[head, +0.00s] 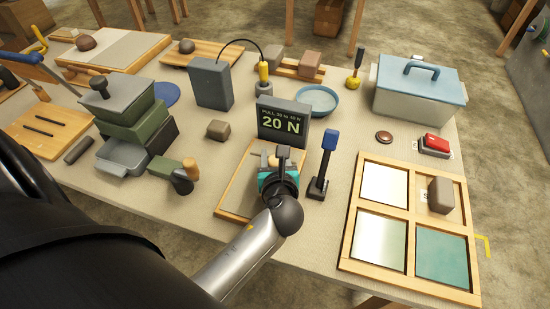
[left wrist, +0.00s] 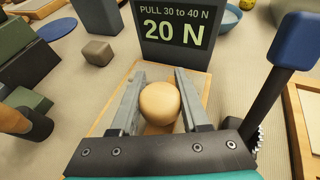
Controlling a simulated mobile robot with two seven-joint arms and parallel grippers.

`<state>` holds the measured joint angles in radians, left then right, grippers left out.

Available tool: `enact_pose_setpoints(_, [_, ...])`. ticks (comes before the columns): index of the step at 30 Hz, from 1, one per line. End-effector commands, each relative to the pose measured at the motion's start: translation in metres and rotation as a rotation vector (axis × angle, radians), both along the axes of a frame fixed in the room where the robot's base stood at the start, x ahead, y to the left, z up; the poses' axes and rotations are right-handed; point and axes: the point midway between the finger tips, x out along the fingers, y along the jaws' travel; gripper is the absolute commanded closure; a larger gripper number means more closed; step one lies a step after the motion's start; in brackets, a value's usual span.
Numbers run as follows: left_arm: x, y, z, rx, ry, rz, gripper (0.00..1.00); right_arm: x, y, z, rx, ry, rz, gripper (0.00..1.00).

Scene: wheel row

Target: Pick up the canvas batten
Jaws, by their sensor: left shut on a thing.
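My left gripper (head: 277,172) is at the middle of the table, in front of the dark display box (head: 283,122) reading 20 N. In the left wrist view its grey fingers (left wrist: 160,78) are shut on a tan rounded piece (left wrist: 160,103). It appears to be the end or knob of the canvas batten; the fingers hide the rest, and I cannot tell its full shape. It sits over a wood-edged pale board (head: 238,190), and I cannot tell whether it touches it. My right gripper is not in view.
A blue-handled lever (head: 323,165) stands close right of my gripper. Stacked green and grey trays (head: 135,125) and an orange-ended dark tool (head: 183,178) are to the left. A blue-lidded box (head: 420,95) is at the back right.

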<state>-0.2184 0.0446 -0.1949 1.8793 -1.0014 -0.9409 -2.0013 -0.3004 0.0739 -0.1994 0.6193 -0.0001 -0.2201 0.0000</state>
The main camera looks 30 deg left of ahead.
Motion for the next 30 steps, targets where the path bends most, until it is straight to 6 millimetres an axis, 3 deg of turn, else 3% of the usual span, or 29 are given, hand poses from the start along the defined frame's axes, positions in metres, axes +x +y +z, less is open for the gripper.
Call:
enact_pose_setpoints(18, [0.001, 0.000, 0.156, 0.001, -0.004, -0.001, 1.00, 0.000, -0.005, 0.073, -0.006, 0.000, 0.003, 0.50])
enact_pose_setpoints(24, [0.001, 0.000, 0.181, 0.000, -0.004, 0.000, 1.00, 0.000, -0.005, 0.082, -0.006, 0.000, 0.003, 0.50])
enact_pose_setpoints(30, [0.000, 0.000, 0.186, 0.001, 0.000, -0.001, 1.00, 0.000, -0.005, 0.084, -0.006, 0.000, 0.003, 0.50])
